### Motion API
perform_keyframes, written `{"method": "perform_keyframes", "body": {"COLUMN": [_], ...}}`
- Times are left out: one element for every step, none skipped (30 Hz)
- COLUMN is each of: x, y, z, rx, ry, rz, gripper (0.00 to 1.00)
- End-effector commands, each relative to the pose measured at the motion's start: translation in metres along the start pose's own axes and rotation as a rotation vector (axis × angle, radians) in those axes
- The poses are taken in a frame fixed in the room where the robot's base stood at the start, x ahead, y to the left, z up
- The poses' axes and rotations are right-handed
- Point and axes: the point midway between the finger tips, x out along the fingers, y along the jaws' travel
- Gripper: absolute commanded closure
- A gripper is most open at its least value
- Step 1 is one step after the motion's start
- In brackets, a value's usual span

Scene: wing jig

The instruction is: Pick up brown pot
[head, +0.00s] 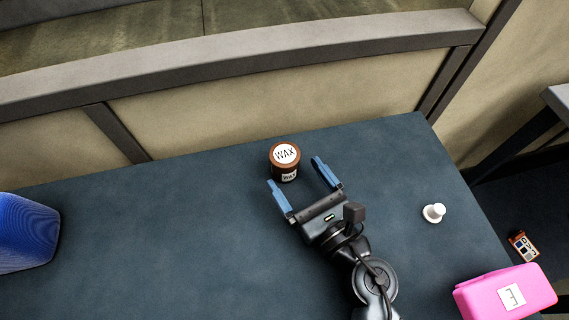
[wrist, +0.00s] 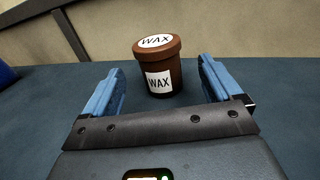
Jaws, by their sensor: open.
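The brown pot (head: 286,161) is a small round jar with a lid and white labels reading WAX. It stands upright on the dark blue-grey table (head: 150,235) near the far edge. My gripper (head: 296,172) is open, with its two blue fingers pointing toward the pot. In the wrist view the pot (wrist: 158,68) stands ahead, between the lines of the fingers and mostly beyond their tips. The gripper (wrist: 159,76) holds nothing, and no finger visibly touches the pot.
A blue container (head: 25,232) stands at the left table edge. A white knob-like object (head: 433,212) is on the right, and a pink box (head: 505,292) is at the lower right. A beige wall panel (head: 270,105) rises behind the table. The table around the pot is clear.

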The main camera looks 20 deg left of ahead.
Motion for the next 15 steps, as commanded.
{"method": "perform_keyframes", "body": {"x": [0.011,0.014,0.017,0.019,0.020,0.022,0.024,0.026,0.029,0.033,0.037,0.044,0.048,0.053,0.058], "y": [0.001,0.002,0.002,0.002,0.002,0.002,0.002,0.002,0.002,0.002,0.002,0.002,0.002,0.002,0.002], "z": [0.002,0.002,0.002,0.001,0.001,0.001,0.001,0.001,0.002,0.002,0.002,0.002,0.002,0.002,0.002], "rx": [0.000,0.000,0.000,0.000,0.000,0.000,0.000,0.000,0.000,0.000,0.000,0.000,0.000,0.000,0.000], "ry": [0.001,0.001,0.002,0.002,0.003,0.003,0.003,0.002,0.002,0.002,0.001,0.001,0.001,0.001,0.001], "rz": [0.004,0.004,0.005,0.004,0.004,0.004,0.004,0.004,0.004,0.004,0.004,0.004,0.004,0.004,0.004], "gripper": [0.08,0.08,0.08,0.08,0.08,0.08,0.08,0.08,0.08,0.08,0.08,0.08,0.08,0.08,0.08]}}
